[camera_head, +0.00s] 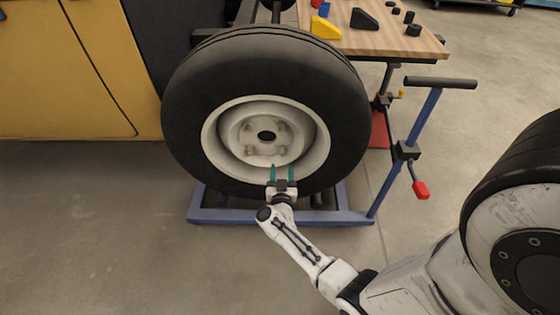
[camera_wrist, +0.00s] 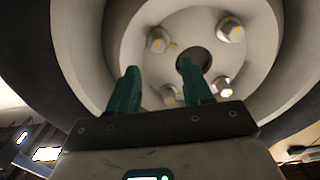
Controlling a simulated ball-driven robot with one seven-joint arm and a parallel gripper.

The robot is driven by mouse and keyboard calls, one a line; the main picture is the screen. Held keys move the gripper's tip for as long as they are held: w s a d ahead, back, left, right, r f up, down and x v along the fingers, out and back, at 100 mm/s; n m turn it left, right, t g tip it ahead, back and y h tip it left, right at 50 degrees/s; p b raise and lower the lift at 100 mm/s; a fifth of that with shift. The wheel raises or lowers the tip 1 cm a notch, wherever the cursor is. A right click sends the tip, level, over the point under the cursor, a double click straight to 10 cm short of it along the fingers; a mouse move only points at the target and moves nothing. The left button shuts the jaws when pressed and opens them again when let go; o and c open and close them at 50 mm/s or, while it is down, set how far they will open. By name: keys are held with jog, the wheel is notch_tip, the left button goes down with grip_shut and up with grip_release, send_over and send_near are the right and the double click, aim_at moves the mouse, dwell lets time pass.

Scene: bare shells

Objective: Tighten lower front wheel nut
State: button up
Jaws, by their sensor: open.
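The wheel has a black tyre (camera_head: 190,110) and a white rim (camera_head: 215,145) with a dark centre hole. Several nuts sit around the hole. The lower right nut (camera_wrist: 222,87) shows in the wrist view right of my right finger. The lower left nut (camera_wrist: 172,95) shows between my fingers, partly hidden by the right one. The upper left nut (camera_wrist: 158,40) and upper right nut (camera_wrist: 231,30) are clear. My gripper (camera_head: 282,170), with green fingers, is open and empty in front of the rim's lower part. In the wrist view, my gripper (camera_wrist: 160,72) shows no nut clasped.
The wheel stands at a blue wheel stand (camera_head: 225,215) with an upright handle (camera_head: 440,83) on the right. A wooden table (camera_head: 400,45) with blocks is behind. A yellow body panel (camera_head: 65,70) is at left. Open floor (camera_head: 100,230) lies at the lower left.

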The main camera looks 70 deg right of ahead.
aim_at(282, 154)
jog(key=b+x, duration=0.2)
jog(key=x, duration=0.4)
jog(key=shift+w+d, duration=0.1)
jog(key=shift+d, duration=0.25)
jog(key=shift+c, duration=0.4)
grip_shut()
